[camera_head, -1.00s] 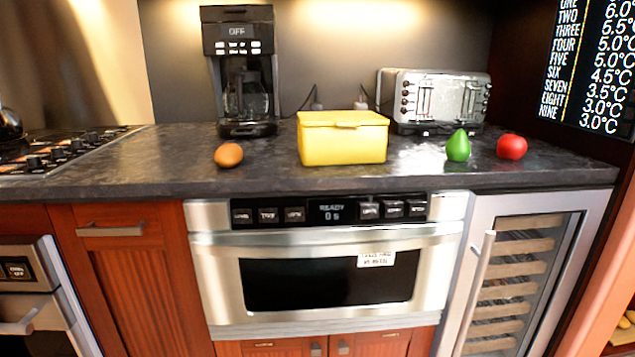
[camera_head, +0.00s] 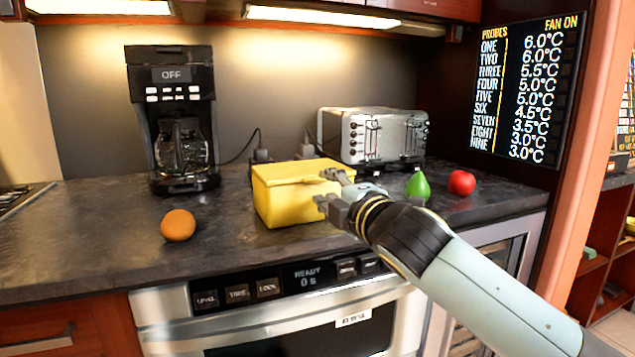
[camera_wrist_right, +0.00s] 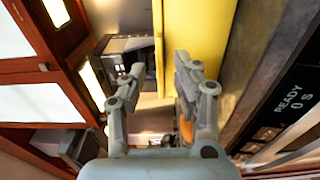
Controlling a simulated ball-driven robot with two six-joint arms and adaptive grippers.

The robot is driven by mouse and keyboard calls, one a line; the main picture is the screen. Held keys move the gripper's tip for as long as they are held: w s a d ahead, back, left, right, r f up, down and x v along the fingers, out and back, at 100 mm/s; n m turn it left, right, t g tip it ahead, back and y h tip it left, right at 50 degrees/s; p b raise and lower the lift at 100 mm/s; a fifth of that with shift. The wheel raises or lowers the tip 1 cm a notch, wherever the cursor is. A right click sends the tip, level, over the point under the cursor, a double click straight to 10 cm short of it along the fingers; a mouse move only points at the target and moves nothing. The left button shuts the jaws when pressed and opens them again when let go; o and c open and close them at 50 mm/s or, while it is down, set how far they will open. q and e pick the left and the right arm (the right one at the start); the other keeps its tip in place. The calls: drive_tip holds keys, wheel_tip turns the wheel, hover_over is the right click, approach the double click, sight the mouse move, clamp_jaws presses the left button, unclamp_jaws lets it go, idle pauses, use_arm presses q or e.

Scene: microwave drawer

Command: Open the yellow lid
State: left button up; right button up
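The yellow box (camera_head: 277,205) stands on the dark counter with its yellow lid (camera_head: 296,170) shut. My right gripper (camera_head: 325,188) is at the box's front right side, in front of the lid's rim in the head view. Its two fingers are apart with nothing held. In the right wrist view, the open right gripper (camera_wrist_right: 159,66) points along the yellow box (camera_wrist_right: 208,35), and the lid's edge shows beyond and between the fingers. Contact with the lid cannot be made out. My left gripper is not in view.
An orange (camera_head: 178,225) sits left of the box, and a black coffee maker (camera_head: 178,110) stands behind it. A toaster (camera_head: 372,137) is behind the box to the right. A green pear (camera_head: 418,187) and a red apple (camera_head: 461,182) lie beyond my right arm.

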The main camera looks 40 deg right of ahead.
sight(318, 182)
drive_tip(key=shift+w+d, duration=0.2)
drive_tip(key=shift+w, duration=0.75)
drive_tip(key=shift+w+d, duration=0.2)
drive_tip(key=shift+w, duration=0.75)
clamp_jaws()
